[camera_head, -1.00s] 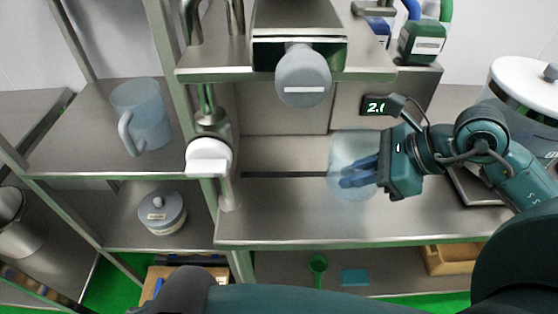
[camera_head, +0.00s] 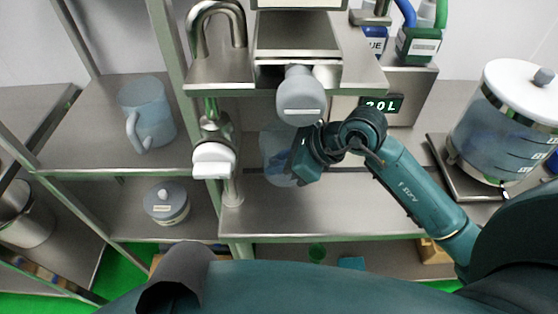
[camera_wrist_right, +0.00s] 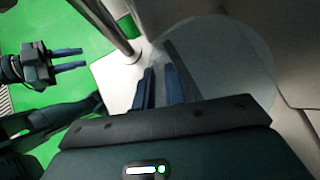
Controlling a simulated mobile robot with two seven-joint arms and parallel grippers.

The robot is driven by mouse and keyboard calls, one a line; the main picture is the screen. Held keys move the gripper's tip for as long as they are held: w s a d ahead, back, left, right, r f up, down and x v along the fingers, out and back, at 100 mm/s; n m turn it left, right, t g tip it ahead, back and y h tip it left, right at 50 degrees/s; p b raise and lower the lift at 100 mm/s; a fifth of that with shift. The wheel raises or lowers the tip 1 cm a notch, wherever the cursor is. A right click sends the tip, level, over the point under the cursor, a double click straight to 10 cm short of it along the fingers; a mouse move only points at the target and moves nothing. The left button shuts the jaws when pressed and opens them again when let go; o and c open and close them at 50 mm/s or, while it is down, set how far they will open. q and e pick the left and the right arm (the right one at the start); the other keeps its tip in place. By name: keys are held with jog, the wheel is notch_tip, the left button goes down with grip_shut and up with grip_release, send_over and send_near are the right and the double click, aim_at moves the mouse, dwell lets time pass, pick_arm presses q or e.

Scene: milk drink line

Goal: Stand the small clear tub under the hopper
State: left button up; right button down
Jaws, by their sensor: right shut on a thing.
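The small clear tub (camera_head: 273,146) is held over the steel counter, below and slightly left of the grey cylinder (camera_head: 300,98) at the front of the steel hopper housing (camera_head: 296,38). My right gripper (camera_head: 290,160) is shut on the tub's wall. The right wrist view shows the tub's round, see-through form (camera_wrist_right: 235,62) with the blue fingers at its wall. I cannot tell whether its base touches the counter. My left gripper (camera_wrist_right: 70,60) shows in the right wrist view, away from the tub, with its two fingers apart and empty.
A steel tap with a white handle (camera_head: 213,160) stands just left of the tub. A large clear lidded vessel (camera_head: 505,125) stands at right. A jug (camera_head: 147,112) and a lidded pot (camera_head: 166,204) sit on the left shelves. The counter's front (camera_head: 330,215) is clear.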

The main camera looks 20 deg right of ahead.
pick_arm(q)
jog(key=shift+a, duration=0.15)
pick_arm(e)
jog(key=shift+f, duration=0.2)
jog(key=c, duration=1.4)
grip_release()
jog(key=shift+c, duration=0.2)
pick_arm(q)
jog(key=shift+w+r, duration=0.1)
jog(key=shift+d+b, duration=0.25)
jog(key=shift+b, duration=0.15)
pick_arm(e)
jog(key=v, duration=0.7)
jog(key=shift+s+d, duration=0.15)
jog(key=shift+r, duration=0.1)
jog(key=shift+s, duration=0.1)
